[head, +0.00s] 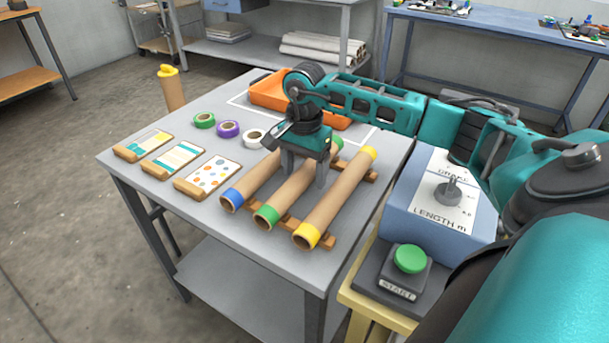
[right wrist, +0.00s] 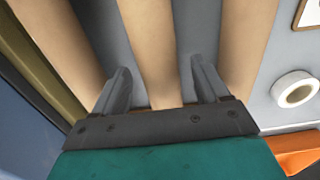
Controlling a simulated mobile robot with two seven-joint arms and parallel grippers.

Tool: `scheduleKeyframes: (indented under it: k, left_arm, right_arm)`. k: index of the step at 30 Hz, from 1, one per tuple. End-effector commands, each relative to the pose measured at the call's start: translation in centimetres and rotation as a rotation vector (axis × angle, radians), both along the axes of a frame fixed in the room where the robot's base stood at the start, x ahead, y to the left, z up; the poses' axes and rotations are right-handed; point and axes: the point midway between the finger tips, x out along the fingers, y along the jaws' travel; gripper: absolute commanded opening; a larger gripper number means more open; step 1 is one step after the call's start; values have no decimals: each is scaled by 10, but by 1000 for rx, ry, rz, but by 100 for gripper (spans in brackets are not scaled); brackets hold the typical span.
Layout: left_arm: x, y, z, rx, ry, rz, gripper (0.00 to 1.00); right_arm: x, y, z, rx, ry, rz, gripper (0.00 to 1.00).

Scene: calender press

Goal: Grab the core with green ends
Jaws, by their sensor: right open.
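The core with green ends (head: 289,197) is a brown cardboard tube lying between a core with blue ends (head: 253,179) and a core with yellow ends (head: 334,203). My right gripper (head: 304,175) is open above and around the middle of the green-ended core. In the right wrist view the open fingers (right wrist: 160,88) stand on either side of the middle core (right wrist: 150,45), with gaps between them and the tube. The gripper hides part of the green-ended core in the head view. My left gripper is not in view.
The cores lie on wooden rails (head: 325,241). White tape (head: 253,138), sample cards (head: 208,177) and an orange tray (head: 269,92) share the table.

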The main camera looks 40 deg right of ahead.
Motion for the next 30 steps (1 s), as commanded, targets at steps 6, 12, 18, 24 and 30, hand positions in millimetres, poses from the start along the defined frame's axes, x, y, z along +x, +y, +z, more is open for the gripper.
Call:
scheduleKeyframes:
  k: [6,12,18,24,30]
  left_arm:
    - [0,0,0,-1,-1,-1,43]
    - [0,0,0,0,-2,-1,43]
    - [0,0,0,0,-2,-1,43]
    - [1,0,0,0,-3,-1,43]
    - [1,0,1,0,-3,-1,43]
  right_arm:
    - [0,0,0,0,0,0,61]
    - [0,0,0,0,1,0,42]
    - [0,0,1,0,1,0,23]
    - [0,0,1,0,0,-1,13]
    - [0,0,3,-1,0,-1,13]
